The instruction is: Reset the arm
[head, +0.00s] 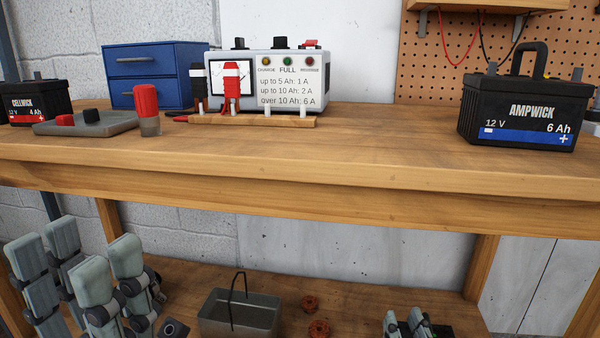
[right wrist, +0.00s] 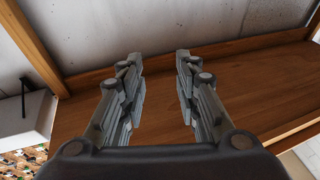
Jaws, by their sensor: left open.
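My left gripper (head: 78,268) is at the lower left of the head view, in front of the bench and below the level of its top. Its grey fingers point up and stand apart, open, with nothing seen between them. My right gripper (head: 406,325) shows only its fingertips at the bottom edge of the head view, right of the middle. In the right wrist view its two fingers (right wrist: 157,64) are spread apart with an empty gap between them. A brown wooden surface lies beyond them. Both arms are mostly out of view.
The wooden bench (head: 330,168) holds a charger (head: 288,68), a large battery (head: 520,112), a small battery (head: 38,102), a blue drawer box (head: 153,78), a grey tray (head: 90,126) and a red-capped container (head: 147,110). A metal basket (head: 240,314) stands on the lower shelf.

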